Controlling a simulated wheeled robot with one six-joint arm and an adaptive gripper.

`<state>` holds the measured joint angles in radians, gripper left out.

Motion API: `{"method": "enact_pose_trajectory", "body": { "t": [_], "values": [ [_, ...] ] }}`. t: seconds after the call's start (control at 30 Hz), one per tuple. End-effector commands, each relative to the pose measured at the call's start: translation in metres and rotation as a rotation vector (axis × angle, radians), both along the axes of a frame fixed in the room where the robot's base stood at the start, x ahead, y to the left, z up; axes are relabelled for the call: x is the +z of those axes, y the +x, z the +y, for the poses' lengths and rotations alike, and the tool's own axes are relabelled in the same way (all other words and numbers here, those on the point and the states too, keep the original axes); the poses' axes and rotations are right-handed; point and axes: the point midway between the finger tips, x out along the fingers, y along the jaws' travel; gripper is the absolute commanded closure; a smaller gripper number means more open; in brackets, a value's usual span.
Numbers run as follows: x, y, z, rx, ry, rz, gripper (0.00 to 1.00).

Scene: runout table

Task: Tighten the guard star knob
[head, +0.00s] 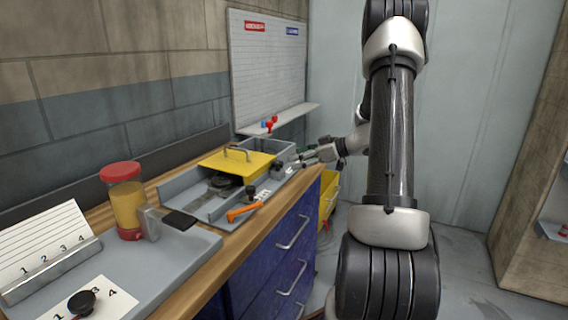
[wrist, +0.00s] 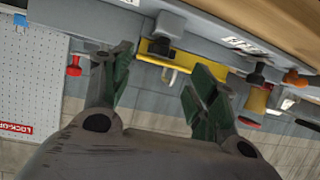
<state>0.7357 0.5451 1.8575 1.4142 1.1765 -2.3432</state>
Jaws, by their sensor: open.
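A dark knob (head: 277,167) sits at the right end of the grey fixture, beside the yellow guard (head: 236,162); it looks like the guard star knob. In the wrist view, which is upside down, the dark knob (wrist: 166,28) shows beyond my fingertips on a grey block, with the yellow guard (wrist: 185,60) behind it. My gripper (head: 303,158) is just right of the knob in the head view. In the wrist view my gripper (wrist: 158,64) is open and empty, its green-padded fingers spread apart. The knob is not between the fingers. Its star shape is too small to make out.
Another black knob (head: 250,190) and an orange handle (head: 243,212) lie along the fixture's front. A red-lidded jar (head: 126,200) and a third black knob (head: 82,303) are to the left. A shelf with a red item (head: 270,124) hangs behind. Blue drawers (head: 270,262) are below.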

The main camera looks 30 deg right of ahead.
Motion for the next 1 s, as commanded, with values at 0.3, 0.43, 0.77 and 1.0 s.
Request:
{"method": "enact_pose_trajectory", "body": {
  "t": [0.3, 0.43, 0.77, 1.0],
  "values": [
    [-0.021, 0.037, 0.031, 0.002, 0.002, 0.004, 0.41],
    [-0.024, 0.045, 0.036, 0.0, 0.002, 0.003, 0.41],
    [-0.026, 0.047, 0.038, -0.002, 0.002, 0.004, 0.46],
    [-0.026, 0.047, 0.038, -0.002, 0.002, 0.004, 0.86]
  ]
}}
